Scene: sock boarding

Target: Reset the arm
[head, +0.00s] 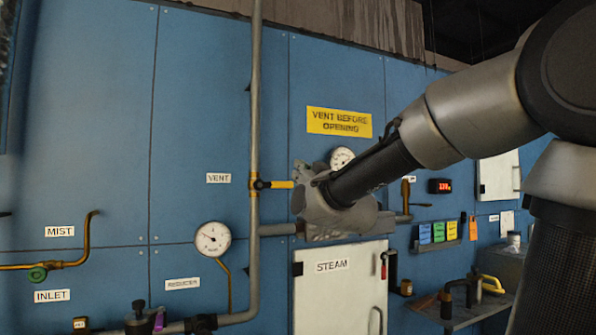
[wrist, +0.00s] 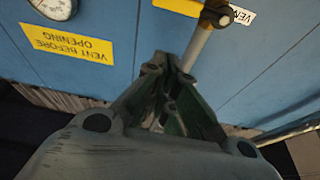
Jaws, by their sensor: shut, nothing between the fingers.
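My arm reaches in from the right in the head view and ends in front of the blue panel (head: 100,120). My gripper (wrist: 172,65) points away from the wrist camera, its two fingers drawn together at the tips with nothing between them. In the head view the wrist covers most of the gripper. The vent valve's yellow handle (head: 281,184) lies level across the vertical pipe (head: 254,110), just left of my wrist. In the wrist view the yellow handle (wrist: 180,6) shows beyond the fingertips; I see no contact.
A white STEAM door (head: 340,300) is below my wrist and looks closed. A round gauge (head: 213,239) is at lower left, and another gauge (head: 342,158) is just above my wrist. A shelf (head: 455,312) with fittings juts out at lower right. The upper left panel is clear.

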